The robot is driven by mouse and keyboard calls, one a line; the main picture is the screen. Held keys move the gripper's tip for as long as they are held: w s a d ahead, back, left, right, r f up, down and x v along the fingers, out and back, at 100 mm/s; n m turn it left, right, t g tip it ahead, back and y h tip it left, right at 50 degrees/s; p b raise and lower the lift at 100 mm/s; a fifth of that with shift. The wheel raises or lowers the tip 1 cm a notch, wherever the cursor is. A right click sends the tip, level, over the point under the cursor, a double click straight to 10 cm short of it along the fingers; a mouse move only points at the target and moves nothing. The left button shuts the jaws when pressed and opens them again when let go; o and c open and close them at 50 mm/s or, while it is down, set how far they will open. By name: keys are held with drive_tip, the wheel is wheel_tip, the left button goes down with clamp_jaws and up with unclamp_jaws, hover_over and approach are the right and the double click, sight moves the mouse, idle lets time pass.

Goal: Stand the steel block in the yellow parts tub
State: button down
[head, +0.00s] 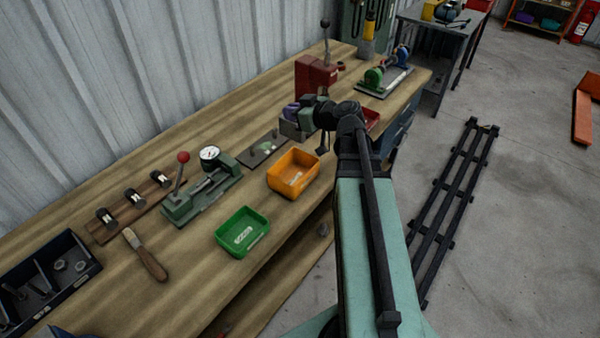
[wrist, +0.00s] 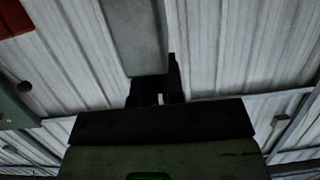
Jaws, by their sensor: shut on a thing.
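The yellow parts tub (head: 293,175), orange-yellow in the light, stands upright near the front edge of the bench, with a small pale label or item inside. In the wrist view my gripper (wrist: 154,88) is shut on the steel block (wrist: 136,36), a plain grey slab that reaches out of the top of the picture. The corrugated wall fills the background there. In the head view my wrist is to the upper right of the tub; the jaws and block cannot be made out clearly there.
A green tub (head: 243,231) stands to the lower left of the yellow one. A green fixture with a red-knobbed lever (head: 200,192) and a dark plate with pegs (head: 262,148) lie behind. A red press (head: 316,76) stands farther back. A scraper (head: 146,256) lies at left.

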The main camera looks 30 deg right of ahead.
wheel_tip(320, 180, down, 18)
drive_tip(key=b, duration=1.6)
drive_tip(key=shift+f, duration=0.2)
drive_tip(key=shift+r, duration=0.3)
drive_tip(key=shift+f, duration=0.2)
drive_tip(key=c, duration=1.2)
unclamp_jaws()
drive_tip(key=shift+r, duration=0.15)
drive_tip(key=shift+s+d+r+p, duration=0.1)
drive_tip(key=shift+s+r+p, duration=0.15)
drive_tip(key=shift+s+p, duration=0.1)
drive_tip(key=p+v, duration=0.3)
drive_tip(key=v, duration=0.8)
drive_tip(key=shift+s+d, duration=0.1)
